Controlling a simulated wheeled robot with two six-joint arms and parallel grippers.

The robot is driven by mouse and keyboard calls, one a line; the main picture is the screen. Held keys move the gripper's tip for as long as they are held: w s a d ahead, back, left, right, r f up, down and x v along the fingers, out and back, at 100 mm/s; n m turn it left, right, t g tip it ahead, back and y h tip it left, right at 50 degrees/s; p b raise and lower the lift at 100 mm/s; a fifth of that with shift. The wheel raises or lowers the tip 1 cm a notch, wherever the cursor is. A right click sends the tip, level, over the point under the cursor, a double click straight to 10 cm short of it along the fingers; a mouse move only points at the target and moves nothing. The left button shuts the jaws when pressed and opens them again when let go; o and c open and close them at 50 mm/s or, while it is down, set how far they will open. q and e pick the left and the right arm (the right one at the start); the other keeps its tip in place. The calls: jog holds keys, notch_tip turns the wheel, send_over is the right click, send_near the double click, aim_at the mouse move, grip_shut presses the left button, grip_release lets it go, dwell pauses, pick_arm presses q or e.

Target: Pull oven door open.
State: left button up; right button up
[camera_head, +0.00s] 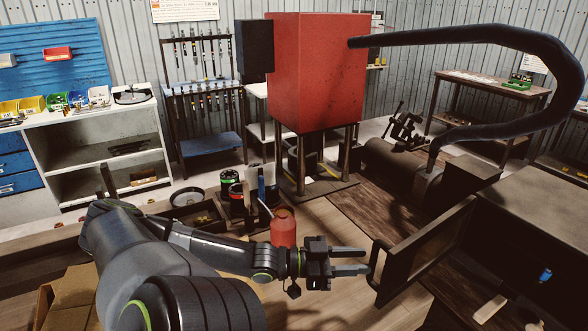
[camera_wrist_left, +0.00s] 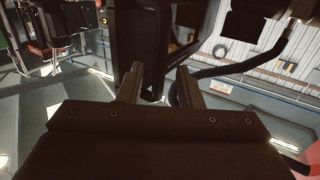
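The oven door (camera_head: 425,248) is a dark framed panel at the right of the head view, standing out at an angle from the dark oven body (camera_head: 540,215). Its bar handle (camera_head: 376,266) is on the door's near left edge. My left gripper (camera_head: 367,262) is open, with its fingertips at the handle. In the left wrist view the two fingers (camera_wrist_left: 158,82) are apart, and a dark part that looks like the handle (camera_wrist_left: 153,93) shows between their tips. I cannot tell whether either finger touches it. My right gripper is not in view.
A red cabinet (camera_head: 315,70) on legs stands behind, with a thick black hose (camera_head: 480,35) arching right. A workbench (camera_head: 490,85) is at the back right. Some wooden floor is clear below the gripper.

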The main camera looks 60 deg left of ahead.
pick_arm(q)
jog(key=p+v, duration=0.2)
jog(key=v, duration=1.1)
jog(key=shift+s, duration=0.2)
jog(key=shift+f, duration=0.1)
